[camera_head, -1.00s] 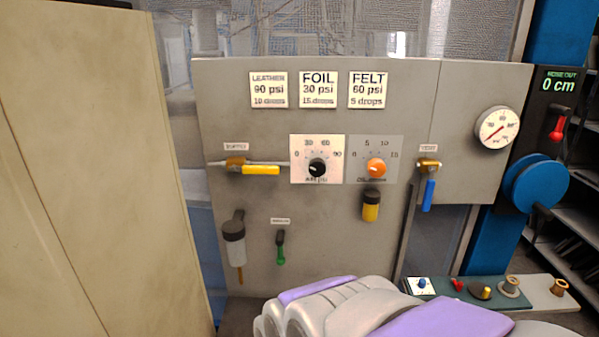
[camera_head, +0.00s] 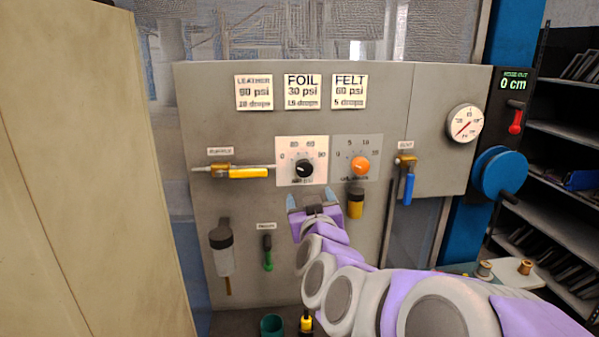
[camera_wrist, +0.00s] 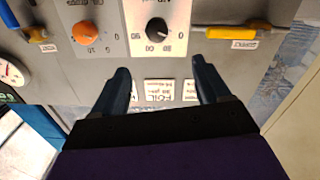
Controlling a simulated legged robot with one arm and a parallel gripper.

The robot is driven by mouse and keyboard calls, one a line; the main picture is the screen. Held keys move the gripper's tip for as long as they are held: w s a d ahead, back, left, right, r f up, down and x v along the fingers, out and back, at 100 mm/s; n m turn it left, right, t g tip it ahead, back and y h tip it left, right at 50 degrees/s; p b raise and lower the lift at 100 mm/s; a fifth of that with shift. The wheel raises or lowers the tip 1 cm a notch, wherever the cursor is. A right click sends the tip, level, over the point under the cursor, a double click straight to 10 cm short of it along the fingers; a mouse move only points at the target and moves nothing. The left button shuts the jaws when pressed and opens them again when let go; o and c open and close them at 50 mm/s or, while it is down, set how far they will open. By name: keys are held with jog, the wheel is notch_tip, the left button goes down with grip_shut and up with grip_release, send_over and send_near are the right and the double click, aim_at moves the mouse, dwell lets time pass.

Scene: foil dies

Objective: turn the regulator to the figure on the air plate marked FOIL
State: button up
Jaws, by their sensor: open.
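The regulator is a black knob (camera_head: 304,168) on a white dial plate with figures 0 to 90, on the grey panel. Its white mark is too small to read surely in the head view. The FOIL plate (camera_head: 303,92) reads 30 psi and 15 drops. My gripper (camera_head: 312,197) is open and empty just below the regulator, apart from it. In the wrist view, which is upside down, the black knob (camera_wrist: 158,31) lies ahead between and beyond the two open fingers (camera_wrist: 160,80).
An orange oil knob (camera_head: 360,166) is just right of the regulator. A yellow supply lever (camera_head: 249,173) is left, a blue vent lever (camera_head: 408,189) right. A yellow-bodied fitting (camera_head: 355,203) hangs close right of my gripper. A round gauge (camera_head: 465,123) is at right.

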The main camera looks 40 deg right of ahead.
jog(key=p, duration=0.7)
send_near(305, 169)
jog(key=w, duration=0.2)
jog(key=w+d+p, duration=0.1)
jog(key=d+p, duration=0.1)
jog(key=p, duration=0.6)
jog(key=shift+w+d, duration=0.1)
jog(key=shift+w, duration=0.15)
jog(key=shift+w+f+p, duration=0.1)
jog(key=shift+p, duration=0.55)
jog(key=p, duration=0.5)
jog(key=shift+w+d+p, duration=0.25)
jog(key=shift+d+p, duration=0.05)
jog(key=shift+d, duration=0.05)
